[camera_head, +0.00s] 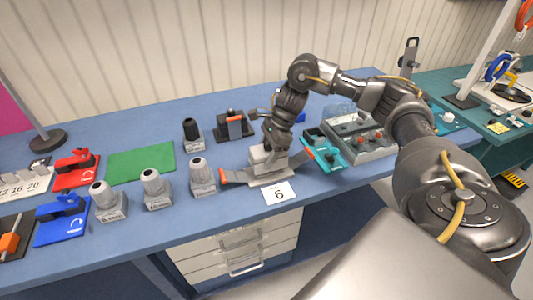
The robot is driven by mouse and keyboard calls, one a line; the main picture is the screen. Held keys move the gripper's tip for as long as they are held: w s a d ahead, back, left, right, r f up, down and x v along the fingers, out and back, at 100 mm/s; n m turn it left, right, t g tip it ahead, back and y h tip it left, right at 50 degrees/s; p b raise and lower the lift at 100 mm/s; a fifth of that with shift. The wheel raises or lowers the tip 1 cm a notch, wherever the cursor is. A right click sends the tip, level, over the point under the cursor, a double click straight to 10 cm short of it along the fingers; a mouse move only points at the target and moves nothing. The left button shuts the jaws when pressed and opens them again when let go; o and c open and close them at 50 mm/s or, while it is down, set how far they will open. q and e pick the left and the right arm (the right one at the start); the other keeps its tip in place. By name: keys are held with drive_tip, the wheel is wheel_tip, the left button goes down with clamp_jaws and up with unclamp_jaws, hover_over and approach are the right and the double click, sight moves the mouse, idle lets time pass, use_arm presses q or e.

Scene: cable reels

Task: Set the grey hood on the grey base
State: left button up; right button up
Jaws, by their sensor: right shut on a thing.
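My right gripper (265,168) is low over the front edge of the bench, pointing down, with orange-tipped parts to either side. It is shut on a grey hood, which is mostly hidden by the gripper, so its pose and any contact with the bench cannot be told. The grey base (234,128), dark grey with an orange lever, sits behind and to the left of the gripper. My left gripper is not in view.
A black-topped one (192,134) stands behind. Red (75,170) and blue (62,213) bases lie left, a teal tray (328,156) right. The green mat (141,162) is bare. A "6" card (279,195) marks the front edge.

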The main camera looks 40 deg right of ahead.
drive_tip(key=shift+f, duration=0.15)
drive_tip(key=shift+f+b, duration=1.05)
drive_tip(key=shift+f, duration=0.1)
drive_tip(key=o, duration=1.2)
drive_tip(key=shift+d+r, duration=0.2)
drive_tip(key=shift+r, duration=0.3)
drive_tip(key=p+v, duration=0.1)
drive_tip(key=v, duration=0.8)
drive_tip(key=shift+s+d+r+p, duration=0.15)
drive_tip(key=shift+r+p, duration=0.2)
drive_tip(key=shift+r, duration=0.05)
drive_tip(key=shift+f, duration=0.1)
